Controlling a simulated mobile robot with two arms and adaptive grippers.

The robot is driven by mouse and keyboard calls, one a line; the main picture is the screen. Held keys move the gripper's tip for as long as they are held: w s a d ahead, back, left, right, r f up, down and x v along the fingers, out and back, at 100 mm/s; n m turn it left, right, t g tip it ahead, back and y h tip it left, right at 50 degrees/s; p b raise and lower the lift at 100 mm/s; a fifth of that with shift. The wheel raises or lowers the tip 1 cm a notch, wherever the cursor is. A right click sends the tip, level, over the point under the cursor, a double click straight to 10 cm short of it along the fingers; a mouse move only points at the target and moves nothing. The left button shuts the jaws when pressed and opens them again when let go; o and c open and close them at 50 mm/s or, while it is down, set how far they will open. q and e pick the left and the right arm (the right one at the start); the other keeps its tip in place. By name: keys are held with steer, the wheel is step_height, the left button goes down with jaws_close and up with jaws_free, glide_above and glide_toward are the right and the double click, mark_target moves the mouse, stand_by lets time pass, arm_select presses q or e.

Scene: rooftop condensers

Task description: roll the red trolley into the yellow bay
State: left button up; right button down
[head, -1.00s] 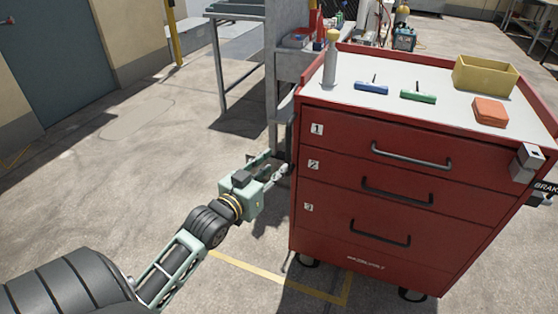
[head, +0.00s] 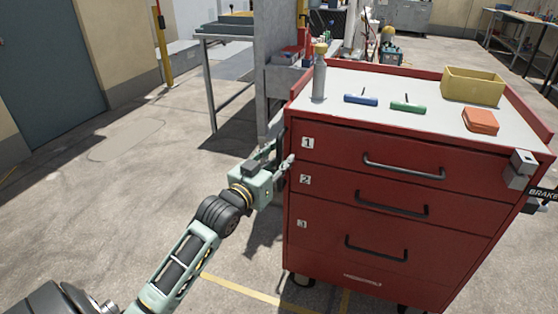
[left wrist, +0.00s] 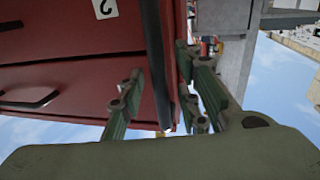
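The red trolley (head: 400,225) stands upright in the head view, with three numbered drawers, black bar handles and casters. In the left wrist view its red face (left wrist: 90,75) fills the upper left. My left gripper (head: 287,165) is at the trolley's left front edge, about level with the upper two drawers. In the left wrist view its fingers (left wrist: 165,95) are spread, with a dark upright bar or edge between them; I cannot tell whether they touch it. Yellow floor lines (head: 240,291) of the bay run under the trolley's front; the rest is hidden.
On the trolley's top are a bottle (head: 319,75), blue (head: 361,100) and green (head: 408,107) tools, an orange block (head: 480,120) and a yellow bin (head: 473,87). A brake sign (head: 543,193) is at right. A grey bench (head: 225,32) stands behind. Floor at left is clear.

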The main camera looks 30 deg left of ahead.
arm_select(q)
steer(key=shift+c, duration=0.3)
jaws_close()
stand_by(0.5)
